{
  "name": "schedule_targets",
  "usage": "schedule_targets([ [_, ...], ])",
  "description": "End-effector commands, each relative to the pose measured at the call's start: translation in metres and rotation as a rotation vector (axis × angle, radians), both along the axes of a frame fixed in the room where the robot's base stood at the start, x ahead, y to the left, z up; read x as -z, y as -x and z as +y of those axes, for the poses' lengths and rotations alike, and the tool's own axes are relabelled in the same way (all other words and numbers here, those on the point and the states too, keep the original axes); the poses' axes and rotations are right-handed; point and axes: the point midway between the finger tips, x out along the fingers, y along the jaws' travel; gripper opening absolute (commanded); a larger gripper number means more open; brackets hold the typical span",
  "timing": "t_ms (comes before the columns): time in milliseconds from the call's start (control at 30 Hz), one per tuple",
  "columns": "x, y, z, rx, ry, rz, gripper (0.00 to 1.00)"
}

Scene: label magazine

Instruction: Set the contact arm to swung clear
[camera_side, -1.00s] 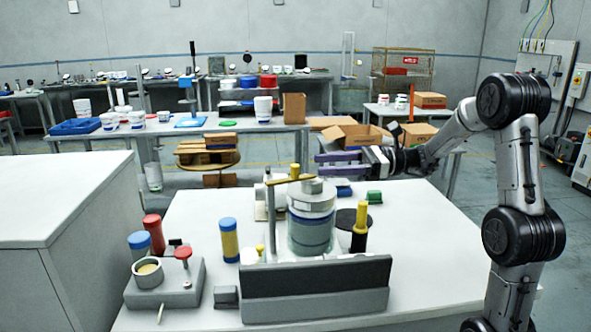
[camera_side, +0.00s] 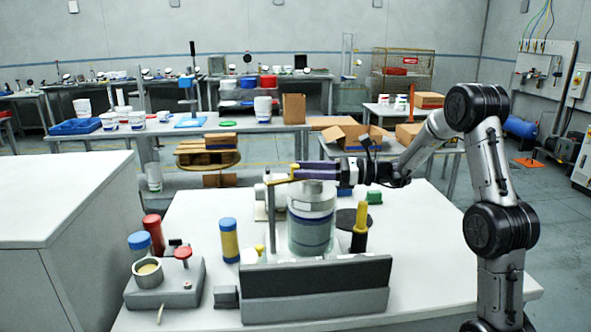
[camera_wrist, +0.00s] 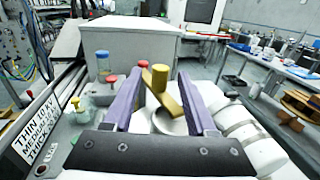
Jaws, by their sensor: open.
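A brass-coloured bar, which looks like the contact arm (camera_side: 281,182), lies on top of an upright post beside a label drum (camera_side: 311,222). In the wrist view the bar (camera_wrist: 172,104) runs slantwise and carries an upright yellow knob (camera_wrist: 160,84). My gripper (camera_side: 293,172) is at the height of the bar, with its purple fingers pointing left. In the wrist view my gripper (camera_wrist: 162,78) is open, with one finger on each side of the knob and gaps visible. In the side view the fingers hide the knob.
A dark panel (camera_side: 316,277) stands in front of the drum. A black post with a yellow top (camera_side: 360,228) is right of it. A blue-capped cylinder (camera_side: 229,240) and a grey block with a red knob (camera_side: 183,270) are at left.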

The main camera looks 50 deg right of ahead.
Motion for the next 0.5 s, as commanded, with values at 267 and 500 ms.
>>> schedule_targets([
  [267,0.000,-0.021,0.014,-0.001,0.000,-0.001,0.57],
  [500,0.000,-0.023,0.015,0.000,0.001,-0.001,0.57],
])
